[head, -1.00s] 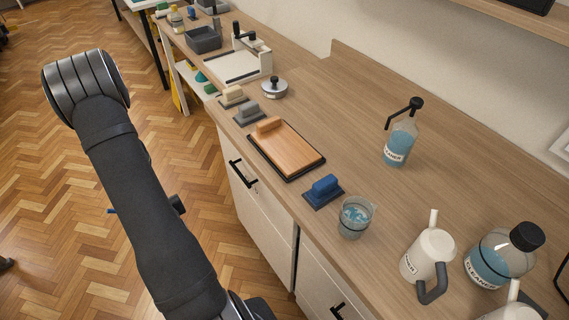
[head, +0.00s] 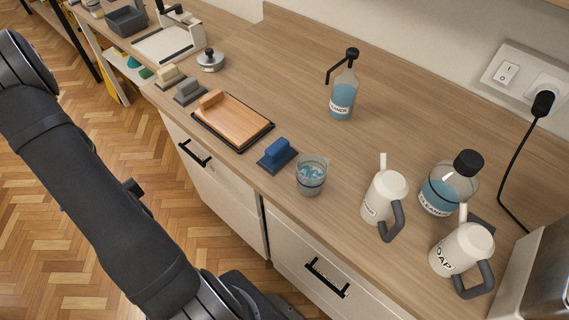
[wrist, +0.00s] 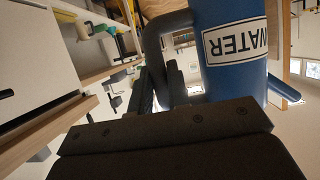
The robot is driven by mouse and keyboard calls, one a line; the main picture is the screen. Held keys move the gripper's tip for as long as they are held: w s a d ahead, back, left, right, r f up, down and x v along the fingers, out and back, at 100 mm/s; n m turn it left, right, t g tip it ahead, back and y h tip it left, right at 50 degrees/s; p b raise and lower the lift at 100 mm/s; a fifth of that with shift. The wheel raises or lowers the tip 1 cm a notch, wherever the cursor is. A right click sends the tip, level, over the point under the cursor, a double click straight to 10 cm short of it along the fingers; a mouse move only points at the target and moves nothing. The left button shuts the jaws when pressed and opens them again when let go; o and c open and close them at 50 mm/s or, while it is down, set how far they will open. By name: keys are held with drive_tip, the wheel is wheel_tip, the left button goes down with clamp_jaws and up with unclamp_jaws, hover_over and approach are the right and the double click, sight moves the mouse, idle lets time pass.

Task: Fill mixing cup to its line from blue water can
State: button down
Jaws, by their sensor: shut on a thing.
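The blue water can (wrist: 235,45), with a white WATER label, fills the upper right of the wrist view. My gripper (wrist: 170,85) is shut on its dark handle (wrist: 152,48); the can's spout and opening are not clear. The head view shows neither gripper nor blue can. The mixing cup (head: 311,178) is clear glass, upright near the counter's front edge, with blue showing inside and a thin dark line around it. Whether the blue is liquid or a print, and its level against the line, I cannot tell.
White cans (head: 384,198) and (head: 462,250) and a round cleaner bottle (head: 447,185) stand right of the cup. A pump bottle (head: 343,95) stands behind. A blue block (head: 277,151) and wooden board (head: 233,122) lie left. The counter's middle back is clear.

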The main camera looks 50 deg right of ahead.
drive_tip(key=w+d+r+m+h, duration=0.1)
drive_tip(key=d+r, duration=0.6)
drive_tip(key=d, duration=0.3)
drive_tip(key=w+d+r, duration=0.1)
drive_tip(key=d+r, duration=0.5)
drive_tip(key=d, duration=0.3)
drive_tip(key=s+d+r, duration=0.8)
drive_tip(key=s+d, duration=0.1)
drive_tip(key=d, duration=0.2)
drive_tip(key=s+d+r, duration=0.8)
drive_tip(key=d, duration=0.3)
drive_tip(key=s+d+r, duration=0.2)
drive_tip(key=s, duration=0.4)
drive_tip(key=s+d+r, duration=0.2)
drive_tip(key=s, duration=0.3)
drive_tip(key=s+f+m+h, duration=0.1)
drive_tip(key=s+h, duration=0.1)
drive_tip(key=s, duration=1)
drive_tip(key=s+d+f+m+g+h, duration=0.1)
drive_tip(key=s+f+m+h, duration=0.1)
drive_tip(key=s, duration=1)
drive_tip(key=shift+d, duration=0.25)
drive_tip(key=shift+r, duration=0.15)
